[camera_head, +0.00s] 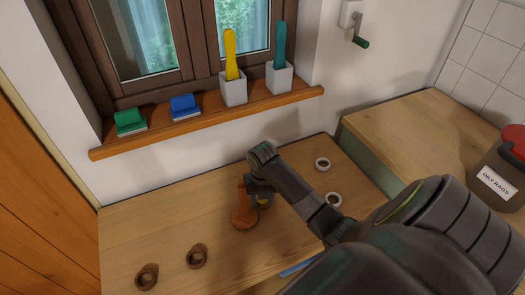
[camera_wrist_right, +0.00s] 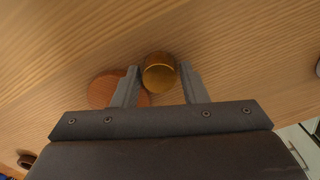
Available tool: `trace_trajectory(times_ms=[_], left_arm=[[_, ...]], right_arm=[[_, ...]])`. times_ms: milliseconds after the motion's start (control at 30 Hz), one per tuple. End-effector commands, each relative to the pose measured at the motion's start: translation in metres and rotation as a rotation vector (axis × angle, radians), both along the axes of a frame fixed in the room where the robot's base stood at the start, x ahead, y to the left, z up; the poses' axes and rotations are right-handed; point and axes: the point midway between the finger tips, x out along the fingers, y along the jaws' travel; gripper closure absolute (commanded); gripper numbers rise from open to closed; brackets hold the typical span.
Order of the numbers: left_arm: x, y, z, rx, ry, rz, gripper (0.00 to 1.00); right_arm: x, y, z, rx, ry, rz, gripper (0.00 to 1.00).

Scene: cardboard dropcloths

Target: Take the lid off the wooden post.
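The wooden post (camera_head: 242,207) stands upright on a round reddish-brown base on the wooden worktop. The base (camera_wrist_right: 104,89) also shows in the wrist view, partly behind a finger. A round brass-coloured piece, seemingly the lid (camera_wrist_right: 159,74), lies between the fingertips of my right gripper (camera_wrist_right: 160,82). Narrow gaps show on both sides of it, so the fingers look open around it. In the head view my right gripper (camera_head: 262,186) is right beside the post and hides part of it. A bit of the lid (camera_head: 264,201) shows below it; how it sits on the post is hidden. My left gripper is not in view.
Two brown wooden rings or cups (camera_head: 147,277) (camera_head: 197,256) stand at the front left. The windowsill (camera_head: 205,122) above holds sponges and two pots. An oily-rags bin (camera_head: 494,183) stands right.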

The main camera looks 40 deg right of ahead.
Motion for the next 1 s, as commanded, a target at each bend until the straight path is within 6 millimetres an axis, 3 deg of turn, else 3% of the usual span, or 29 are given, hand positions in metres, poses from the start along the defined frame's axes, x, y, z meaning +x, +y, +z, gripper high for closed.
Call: trace_trajectory(times_ms=[300, 433, 700, 1000], left_arm=[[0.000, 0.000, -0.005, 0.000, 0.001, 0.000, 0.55], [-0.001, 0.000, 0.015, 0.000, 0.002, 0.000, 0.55], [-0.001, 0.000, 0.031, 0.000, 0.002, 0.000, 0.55], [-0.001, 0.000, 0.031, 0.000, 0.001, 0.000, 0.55]], right_arm=[[0.002, -0.001, 0.067, -0.003, -0.008, 0.002, 0.61], [0.001, 0.000, 0.103, -0.001, -0.004, 0.001, 0.61], [0.000, 0.000, 0.115, 0.000, -0.001, 0.000, 0.61], [0.000, 0.000, 0.115, 0.000, -0.001, 0.000, 0.61]])
